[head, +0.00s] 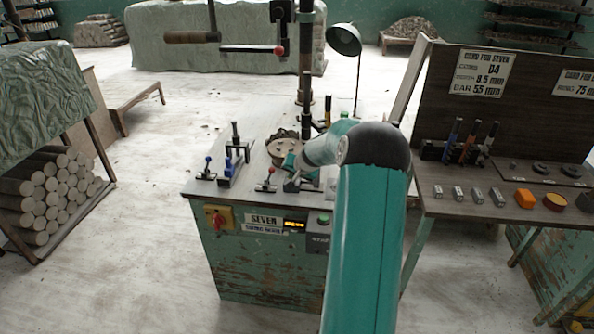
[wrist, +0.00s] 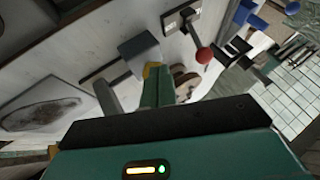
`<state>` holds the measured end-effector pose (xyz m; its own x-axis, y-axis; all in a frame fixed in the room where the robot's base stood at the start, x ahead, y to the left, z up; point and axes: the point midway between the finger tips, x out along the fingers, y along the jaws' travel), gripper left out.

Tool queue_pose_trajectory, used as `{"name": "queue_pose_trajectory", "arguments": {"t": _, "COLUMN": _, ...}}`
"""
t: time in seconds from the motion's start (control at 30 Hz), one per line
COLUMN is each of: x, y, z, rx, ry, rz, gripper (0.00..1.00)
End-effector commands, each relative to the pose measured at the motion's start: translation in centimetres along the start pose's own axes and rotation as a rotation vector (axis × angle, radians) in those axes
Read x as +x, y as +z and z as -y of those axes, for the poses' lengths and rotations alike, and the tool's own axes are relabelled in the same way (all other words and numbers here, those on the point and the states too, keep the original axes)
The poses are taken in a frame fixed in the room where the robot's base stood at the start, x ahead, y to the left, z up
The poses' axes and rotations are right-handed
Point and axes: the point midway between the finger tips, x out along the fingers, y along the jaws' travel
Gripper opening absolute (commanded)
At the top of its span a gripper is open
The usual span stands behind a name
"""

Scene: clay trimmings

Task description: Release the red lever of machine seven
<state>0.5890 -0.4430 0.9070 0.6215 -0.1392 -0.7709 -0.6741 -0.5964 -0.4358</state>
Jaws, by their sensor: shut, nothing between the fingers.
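Machine seven (head: 255,262) is a worn green cabinet with a pale top and a "SEVEN" label on its front. The red lever, a short lever with a red ball (head: 271,170), stands near the front edge of the top. In the wrist view its red ball (wrist: 204,56) is right of my fingers, with its dark base plate above. My gripper (wrist: 154,72) is shut and empty, apart from the ball. In the head view my gripper (head: 290,162) is low over the top, just right of the red lever, partly hidden by my arm.
Overhead hangs a handle with another red knob (head: 279,50). A side bench (head: 470,205) with tools stands at right.

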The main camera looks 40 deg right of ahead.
Motion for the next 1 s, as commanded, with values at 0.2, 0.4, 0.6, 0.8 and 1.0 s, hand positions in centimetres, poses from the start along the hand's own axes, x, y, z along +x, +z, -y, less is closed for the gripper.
{"name": "queue_pose_trajectory", "arguments": {"t": 0.2, "x": 1.8, "y": -0.2, "z": 2.7, "rx": -0.004, "ry": -0.002, "rz": 0.000, "gripper": 0.00}}
{"name": "queue_pose_trajectory", "arguments": {"t": 0.4, "x": 2.2, "y": -0.3, "z": 3.7, "rx": -0.001, "ry": 0.000, "rz": 0.000, "gripper": 0.00}}
{"name": "queue_pose_trajectory", "arguments": {"t": 0.6, "x": 2.2, "y": -0.4, "z": 3.8, "rx": 0.000, "ry": 0.000, "rz": 0.000, "gripper": 0.00}}
{"name": "queue_pose_trajectory", "arguments": {"t": 0.8, "x": 2.2, "y": -0.4, "z": 3.9, "rx": -0.002, "ry": 0.002, "rz": 0.000, "gripper": 0.00}}
{"name": "queue_pose_trajectory", "arguments": {"t": 1.0, "x": 2.2, "y": -0.4, "z": 4.3, "rx": -0.016, "ry": 0.023, "rz": 0.001, "gripper": 0.00}}
